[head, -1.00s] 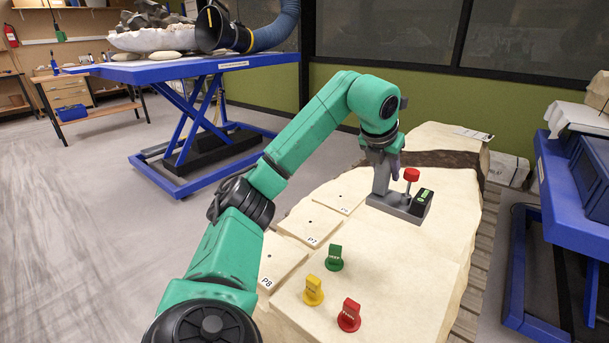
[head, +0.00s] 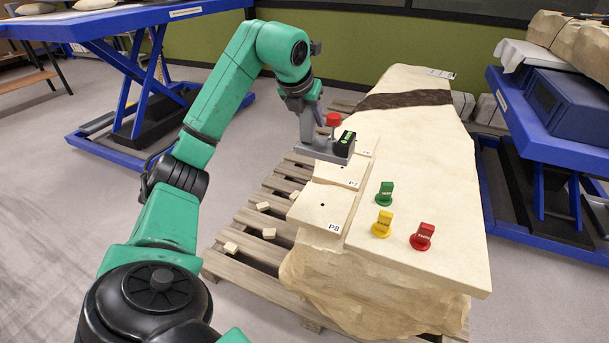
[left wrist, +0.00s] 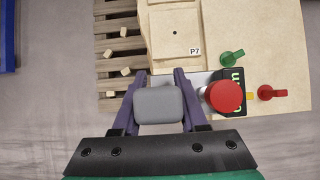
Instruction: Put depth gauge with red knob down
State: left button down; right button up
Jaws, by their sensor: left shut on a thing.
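The depth gauge (head: 318,152) has a grey base and post, a black block with a green display, and a red knob (head: 333,119). My left gripper (head: 304,108) is shut on its grey post. In the left wrist view, the fingers of my left gripper (left wrist: 158,104) stand on either side of the grey post (left wrist: 158,106), with the red knob (left wrist: 223,96) to their right. The gauge is level, over the small plates at the left edge of the pale stone block (head: 430,150). I cannot tell whether its base touches anything. My right gripper is out of view.
Plates marked P7 (head: 338,174) and P8 (head: 318,208) lie along the block's left side. Green (head: 384,193), yellow (head: 382,224) and red (head: 422,237) tags stand on the block. A wooden pallet (head: 245,255) with small pale pieces lies below. Blue lift tables flank it.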

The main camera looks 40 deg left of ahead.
aim_at(312, 138)
pick_arm(q)
jog(key=f+b, duration=0.1)
jog(key=f, duration=0.5)
jog(key=shift+w+d+b, duration=0.15)
jog(key=shift+w+b, duration=0.05)
jog(key=shift+b, duration=0.15)
jog(key=shift+f+b, duration=1.15)
jog(key=shift+f, duration=4.8)
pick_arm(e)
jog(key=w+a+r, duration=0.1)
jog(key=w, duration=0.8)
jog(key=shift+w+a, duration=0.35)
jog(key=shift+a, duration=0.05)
pick_arm(q)
jog(key=shift+f, duration=0.1)
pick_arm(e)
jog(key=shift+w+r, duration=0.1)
pick_arm(q)
jog(key=c, duration=0.5)
grip_release()
jog(key=shift+s+f, duration=0.1)
jog(key=shift+o, duration=0.3)
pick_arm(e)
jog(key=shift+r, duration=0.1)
